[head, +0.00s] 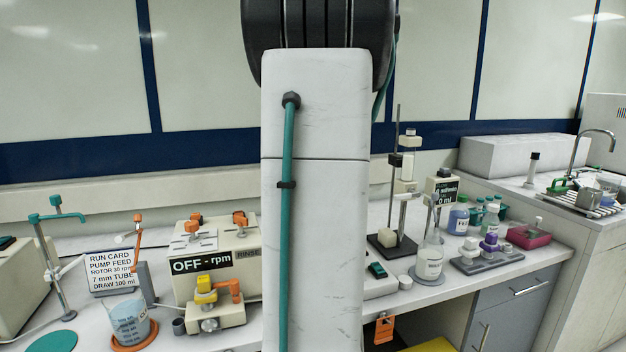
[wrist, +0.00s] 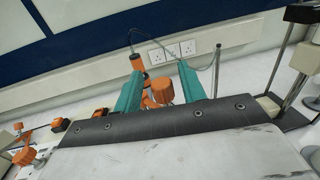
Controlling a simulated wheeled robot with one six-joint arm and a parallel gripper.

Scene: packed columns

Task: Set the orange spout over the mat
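An orange spout head (head: 137,217) tops a thin post at the left in the head view, behind a beaker (head: 128,320). The beaker stands on a round orange mat (head: 135,342). A round teal mat (head: 52,342) lies farther left, near a post with a teal spout (head: 57,207). In the wrist view my gripper (wrist: 160,72) is open, its teal fingers apart. Orange parts (wrist: 162,90) show between and beyond the fingers; I cannot tell whether they are touched or what they belong to. My arm hides the gripper in the head view.
A pump box (head: 215,262) with orange knobs and a yellow-and-orange valve (head: 215,295) stands left of my arm. A run card (head: 110,270) is behind the beaker. A rod stand (head: 395,240), a flask (head: 430,260) and bottles crowd the right bench.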

